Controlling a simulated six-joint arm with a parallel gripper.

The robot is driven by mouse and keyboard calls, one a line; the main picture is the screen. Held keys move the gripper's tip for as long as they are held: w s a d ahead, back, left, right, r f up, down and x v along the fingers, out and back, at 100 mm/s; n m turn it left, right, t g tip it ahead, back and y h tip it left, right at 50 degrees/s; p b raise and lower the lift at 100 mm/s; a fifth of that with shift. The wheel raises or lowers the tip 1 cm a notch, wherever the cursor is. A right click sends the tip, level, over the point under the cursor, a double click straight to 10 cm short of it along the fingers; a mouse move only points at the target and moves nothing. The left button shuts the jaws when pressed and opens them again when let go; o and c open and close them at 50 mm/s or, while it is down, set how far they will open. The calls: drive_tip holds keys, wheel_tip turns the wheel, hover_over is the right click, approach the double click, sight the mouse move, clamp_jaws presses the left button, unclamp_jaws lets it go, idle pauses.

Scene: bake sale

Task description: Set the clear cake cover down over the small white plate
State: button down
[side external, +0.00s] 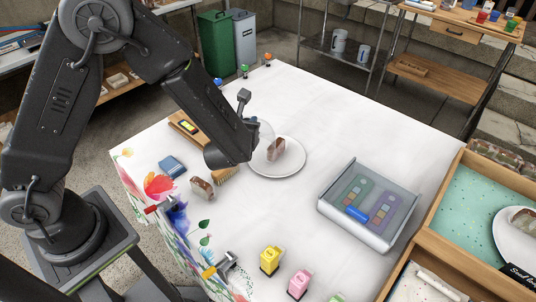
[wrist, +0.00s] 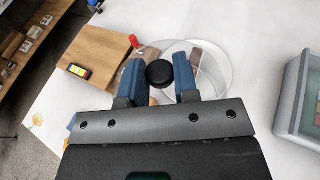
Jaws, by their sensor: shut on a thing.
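The small white plate (side external: 292,169) lies on the white table with a brown cake slice (side external: 275,149) on it. My gripper (wrist: 159,76) is shut on the black knob (wrist: 160,73) of the clear cake cover (wrist: 208,82). In the side view the cover (side external: 265,133) shows faintly beside my gripper, above or at the plate's left part, and my wrist hides much of it. In the wrist view the cover's round outline overlaps the slice (wrist: 196,57). I cannot tell whether its rim touches the plate.
A lidded clear box (side external: 368,206) stands right of the plate. A wooden board with a yellow-screened device (side external: 187,127), a blue block (side external: 172,166) and another cake slice (side external: 201,188) lie to the left. Yellow (side external: 270,260) and pink (side external: 299,283) containers stand in front.

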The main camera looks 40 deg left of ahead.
drive_tip(key=w+m+t+h, duration=0.2)
drive_tip(key=w+m+h, duration=0.3)
drive_tip(key=w, duration=0.7)
drive_tip(key=shift+h, duration=0.4)
wheel_tip(320, 180, down, 10)
drive_tip(key=shift+a+r, duration=0.15)
drive_tip(key=shift+r, duration=0.05)
drive_tip(key=shift+f, duration=0.2)
drive_tip(key=c, duration=0.9)
unclamp_jaws()
drive_tip(key=shift+o, duration=0.2)
drive_tip(key=shift+r, duration=0.1)
